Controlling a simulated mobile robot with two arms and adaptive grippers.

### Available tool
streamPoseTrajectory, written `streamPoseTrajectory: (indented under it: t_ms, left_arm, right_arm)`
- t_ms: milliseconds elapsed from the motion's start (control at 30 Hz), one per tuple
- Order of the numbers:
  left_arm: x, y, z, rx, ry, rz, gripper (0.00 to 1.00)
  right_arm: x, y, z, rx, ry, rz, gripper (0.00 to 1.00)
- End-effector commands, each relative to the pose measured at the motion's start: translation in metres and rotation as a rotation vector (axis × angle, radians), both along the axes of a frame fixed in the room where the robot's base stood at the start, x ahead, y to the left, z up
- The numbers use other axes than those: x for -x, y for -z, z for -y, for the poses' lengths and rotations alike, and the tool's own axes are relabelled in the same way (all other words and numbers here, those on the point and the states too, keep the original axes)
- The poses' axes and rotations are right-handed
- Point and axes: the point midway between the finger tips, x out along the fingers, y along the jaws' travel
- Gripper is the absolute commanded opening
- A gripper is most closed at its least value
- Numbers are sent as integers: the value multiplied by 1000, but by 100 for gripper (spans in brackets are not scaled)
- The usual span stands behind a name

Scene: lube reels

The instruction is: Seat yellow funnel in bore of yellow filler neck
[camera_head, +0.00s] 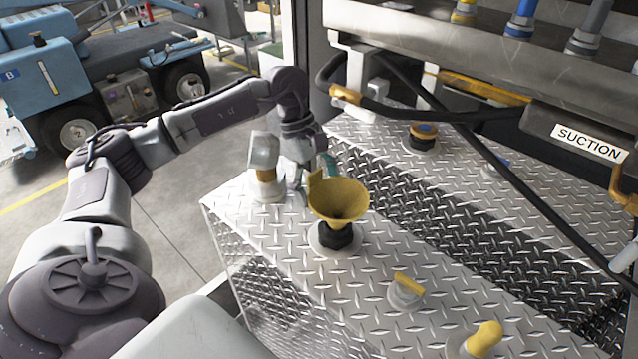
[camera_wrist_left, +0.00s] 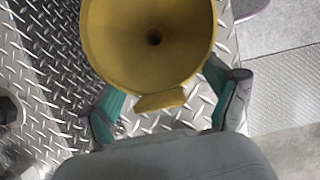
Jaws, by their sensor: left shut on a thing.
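The yellow funnel (camera_head: 338,197) is wide end up above a dark neck (camera_head: 336,237) on a round grey base. Its spout is hidden, so I cannot tell whether it is inside the neck's bore. My left gripper (camera_head: 314,178) is at the funnel's far left side, shut on it. In the left wrist view, the funnel (camera_wrist_left: 150,45) shows its round bowl, dark central hole and flat tab (camera_wrist_left: 160,101). The teal fingers of the left gripper (camera_wrist_left: 163,100) lie either side of the tab, their grip partly hidden. My right gripper is not in view.
A fitting with a yellow band (camera_head: 267,176) and raised grey cap stands left of the funnel. A yellow-handled cap (camera_head: 406,289) and a yellow-knobbed fitting (camera_head: 484,340) stand at the front right. Black hoses (camera_head: 440,115) cross above the tread-plate deck (camera_head: 290,250).

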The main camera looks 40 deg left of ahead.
Motion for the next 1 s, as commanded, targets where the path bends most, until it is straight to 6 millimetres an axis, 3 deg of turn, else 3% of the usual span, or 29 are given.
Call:
streamPoseTrajectory:
  t_ms: [433, 467, 500, 833, 1000]
  left_arm:
    - [0, 8, 0, 0, -1, 1, 54]
    - [0, 6, 0, 0, -1, 1, 93]
    - [0, 6, 0, 0, -1, 1, 100]
    - [0, 5, 0, 0, -1, 1, 100]
    - [-1, -6, -3, 0, -2, 3, 100]
  right_arm:
    - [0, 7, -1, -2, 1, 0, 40]
    - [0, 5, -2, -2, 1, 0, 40]
    - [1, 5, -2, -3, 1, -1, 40]
    - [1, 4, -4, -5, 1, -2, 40]
    - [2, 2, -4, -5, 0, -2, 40]
